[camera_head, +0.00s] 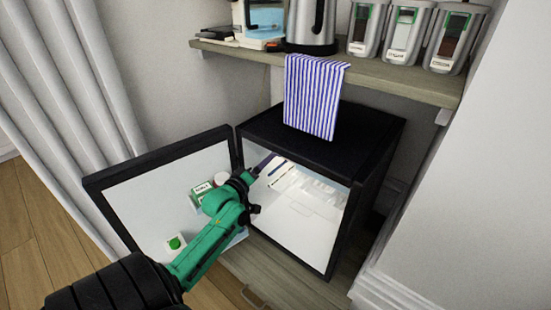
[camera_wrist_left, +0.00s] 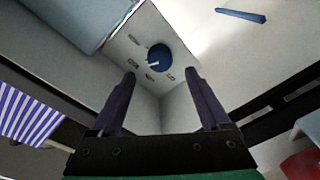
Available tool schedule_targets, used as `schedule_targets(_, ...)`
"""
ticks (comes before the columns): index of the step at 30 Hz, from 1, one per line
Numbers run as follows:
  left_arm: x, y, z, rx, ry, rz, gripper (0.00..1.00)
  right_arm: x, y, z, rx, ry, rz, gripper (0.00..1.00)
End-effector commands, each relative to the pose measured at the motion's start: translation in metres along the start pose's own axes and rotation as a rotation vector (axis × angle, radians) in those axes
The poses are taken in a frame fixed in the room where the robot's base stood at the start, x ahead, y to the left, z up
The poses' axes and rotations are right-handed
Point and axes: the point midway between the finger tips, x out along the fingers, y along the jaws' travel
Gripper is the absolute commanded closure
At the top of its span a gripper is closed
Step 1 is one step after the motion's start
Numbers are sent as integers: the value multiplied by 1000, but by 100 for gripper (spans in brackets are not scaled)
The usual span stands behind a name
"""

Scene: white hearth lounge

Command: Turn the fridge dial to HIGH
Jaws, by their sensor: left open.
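The black mini fridge (camera_head: 345,160) stands with its door (camera_head: 150,165) open to the left. In the left wrist view, the round blue dial (camera_wrist_left: 160,57) sits on a pale panel with small dark labels around it, too blurred to read surely. A white pointer mark on the dial points to the left and slightly down in that view. My left gripper (camera_head: 266,163) reaches into the fridge opening. In the left wrist view its two dark fingers (camera_wrist_left: 161,76) are apart and empty, with the dial beyond their tips. The dial is hidden in the head view. My right gripper is out of view.
A striped towel (camera_head: 312,95) hangs from the shelf (camera_head: 400,78) above the fridge. A kettle (camera_head: 312,22) and canisters (camera_head: 403,30) stand on the shelf. Small items, including a green-and-white box (camera_head: 201,190), are at the door's inner side, close to my left arm.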

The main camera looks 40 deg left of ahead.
Motion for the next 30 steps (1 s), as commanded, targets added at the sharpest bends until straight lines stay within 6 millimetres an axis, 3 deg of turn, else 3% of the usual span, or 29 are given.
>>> schedule_targets(3,28,-2,2,1,2,2,20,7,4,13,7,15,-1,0)
schedule_targets(7,48,-2,2,1,1,1,20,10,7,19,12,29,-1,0)
schedule_targets(17,56,0,1,2,-2,-1,20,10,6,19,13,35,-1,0)
schedule_targets(23,55,0,1,2,-2,-1,96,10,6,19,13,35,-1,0)
schedule_targets(24,55,0,1,2,-2,-1,100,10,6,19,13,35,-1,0)
schedule_targets(30,55,0,1,13,-2,-1,100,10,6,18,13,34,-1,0)
